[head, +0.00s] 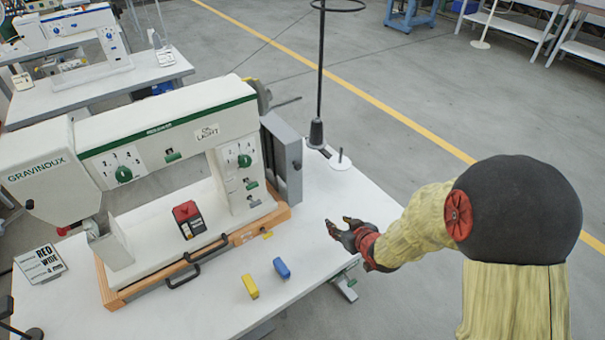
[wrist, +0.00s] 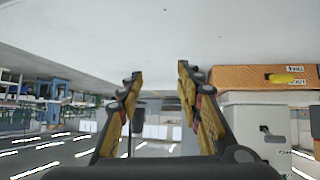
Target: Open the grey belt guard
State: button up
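The grey belt guard (head: 285,158) stands upright at the right end of the white sewing machine (head: 165,125), by the handwheel. A small dark part shows on its right side. I cannot tell from this angle whether it is fully closed. My gripper (head: 338,225) is to the right of and nearer than the guard, over the right part of the table, apart from it. In the wrist view the two fingers (wrist: 158,74) are spread with nothing between them. The wrist picture is upside down, with the machine's white body (wrist: 255,112) at the right; I cannot make out the guard there.
The white table (head: 330,190) is clear between gripper and guard. A black thread stand (head: 317,130) rises behind the guard, with a small spool pin (head: 340,162) beside it. Yellow (head: 250,286) and blue (head: 282,267) blocks lie in front. The machine's wooden base (head: 210,258) has black handles.

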jog(key=w+a+r+n+t+y, duration=0.1)
jog(key=w+a+r+t+y, duration=0.15)
jog(key=a+r, duration=0.2)
jog(key=n+t+y, duration=0.1)
jog(key=t+y, duration=0.1)
jog(key=y, duration=0.2)
send_near(299, 168)
jog(key=x, duration=0.2)
jog(key=shift+t, duration=0.25)
jog(key=b+x, duration=0.1)
jog(key=x, duration=0.6)
jog(key=shift+f+b, duration=0.2)
jog(key=shift+b, duration=0.2)
jog(key=c, duration=0.3)
grip_shut()
